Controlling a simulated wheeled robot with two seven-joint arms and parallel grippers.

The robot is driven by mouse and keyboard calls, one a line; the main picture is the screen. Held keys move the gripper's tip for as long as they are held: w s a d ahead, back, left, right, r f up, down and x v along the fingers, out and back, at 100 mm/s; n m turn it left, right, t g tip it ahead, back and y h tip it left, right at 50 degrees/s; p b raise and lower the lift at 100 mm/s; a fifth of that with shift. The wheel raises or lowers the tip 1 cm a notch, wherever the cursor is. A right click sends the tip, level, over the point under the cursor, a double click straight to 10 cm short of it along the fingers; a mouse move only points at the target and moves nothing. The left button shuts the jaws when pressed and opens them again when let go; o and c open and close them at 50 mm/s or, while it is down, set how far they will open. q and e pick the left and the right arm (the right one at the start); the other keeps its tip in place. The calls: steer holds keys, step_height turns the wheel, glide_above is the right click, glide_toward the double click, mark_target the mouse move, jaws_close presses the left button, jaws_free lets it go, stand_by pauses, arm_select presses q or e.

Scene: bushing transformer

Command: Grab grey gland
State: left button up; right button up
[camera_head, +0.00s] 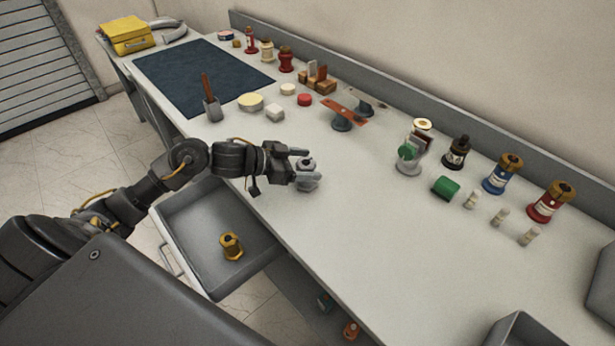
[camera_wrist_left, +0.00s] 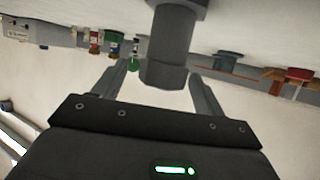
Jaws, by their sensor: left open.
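The grey gland (camera_head: 307,176) stands upright on the white table near its front edge. My left gripper (camera_head: 304,165) reaches in from the left in the head view, with its fingers at the gland. In the left wrist view, the grey gland (camera_wrist_left: 168,50) shows as a stepped cylinder between the two open fingers of the left gripper (camera_wrist_left: 160,88). A gap shows on each side of it, and the fingers do not look closed on it. My right gripper is not in view.
An open drawer (camera_head: 185,240) below the table holds a yellow gland (camera_head: 231,246). A green cylinder (camera_head: 446,187) and several bushings stand to the right.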

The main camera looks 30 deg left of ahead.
arm_select(q)
steer(key=shift+x, duration=1.15)
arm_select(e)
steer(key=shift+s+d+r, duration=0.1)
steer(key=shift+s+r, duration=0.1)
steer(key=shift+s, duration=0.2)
arm_select(q)
steer(key=shift+s, duration=0.1)
steer(key=c, duration=1.1)
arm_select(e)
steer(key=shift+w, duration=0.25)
